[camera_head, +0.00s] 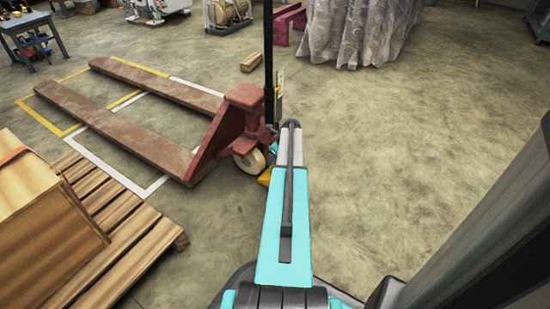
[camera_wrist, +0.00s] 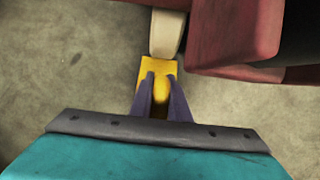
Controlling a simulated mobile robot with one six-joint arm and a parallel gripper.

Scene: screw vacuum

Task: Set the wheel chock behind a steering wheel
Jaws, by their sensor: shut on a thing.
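A yellow wheel chock (camera_wrist: 159,67) is held between the two dark fingers of my gripper (camera_wrist: 162,84) in the wrist view. The chock's far edge is right at the near end of a cream-coloured steering wheel (camera_wrist: 167,33); I cannot tell whether they touch. The wheel sits under the red pallet jack. In the head view the steering wheel (camera_head: 249,162) shows below the pallet jack (camera_head: 222,132), and a bit of the yellow chock (camera_head: 265,177) shows beside my arm. My arm hides most of the gripper there.
A wooden pallet (camera_head: 150,232) with a wooden crate (camera_head: 40,215) stands at the lower left. The jack's forks lie over yellow and white floor lines. A wooden block (camera_head: 251,62) lies behind the jack. The floor (camera_head: 405,150) to the right is clear.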

